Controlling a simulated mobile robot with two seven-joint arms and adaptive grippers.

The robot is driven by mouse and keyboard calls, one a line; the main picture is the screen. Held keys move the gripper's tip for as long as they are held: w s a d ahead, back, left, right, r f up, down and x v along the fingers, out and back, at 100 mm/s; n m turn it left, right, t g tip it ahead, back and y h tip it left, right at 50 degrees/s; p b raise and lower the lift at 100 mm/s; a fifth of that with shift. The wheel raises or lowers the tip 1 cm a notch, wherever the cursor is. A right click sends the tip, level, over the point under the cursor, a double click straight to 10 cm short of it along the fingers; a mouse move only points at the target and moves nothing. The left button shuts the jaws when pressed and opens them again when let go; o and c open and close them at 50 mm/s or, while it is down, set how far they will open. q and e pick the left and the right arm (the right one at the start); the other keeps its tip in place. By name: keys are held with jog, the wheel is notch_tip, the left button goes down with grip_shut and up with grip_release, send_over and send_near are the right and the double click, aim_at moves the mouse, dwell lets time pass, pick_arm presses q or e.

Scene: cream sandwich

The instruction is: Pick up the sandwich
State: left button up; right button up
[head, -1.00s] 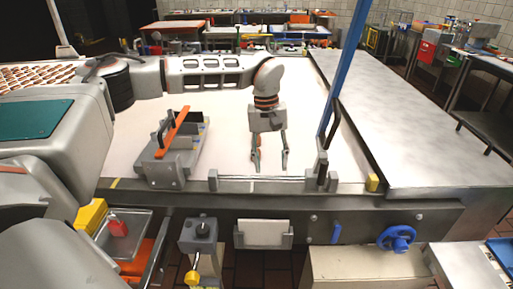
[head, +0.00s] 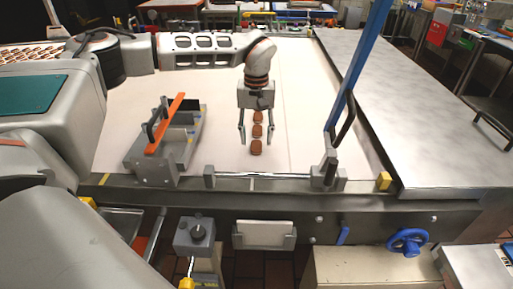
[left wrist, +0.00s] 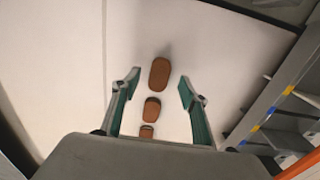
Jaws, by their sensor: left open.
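Three brown oval sandwiches lie in a line on the white belt surface. In the head view the nearest sandwich (head: 256,147) lies just in front of my left gripper (head: 257,141), the middle sandwich (head: 257,131) lies between its fingers, and the far one (head: 258,117) is partly hidden under the gripper body. My left gripper is open and empty, pointing down. In the left wrist view the largest sandwich (left wrist: 159,73) lies near the opening between the fingertips (left wrist: 158,82), and two others (left wrist: 152,108) (left wrist: 147,131) lie deeper between the fingers. My right gripper is not in view.
A grey fixture with an orange bar (head: 166,124) stands left of the gripper. A metal bar (head: 262,176) runs along the belt's front edge, with a blue post (head: 359,65) at right. A bare steel table (head: 410,120) lies to the right.

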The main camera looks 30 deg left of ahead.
aim_at(256, 147)
pick_arm(q)
notch_tip(256, 147, down, 3)
jog(key=shift+r, duration=0.15)
jog(key=c, duration=0.9)
jog(key=shift+o, duration=0.2)
jog(key=shift+r, duration=0.1)
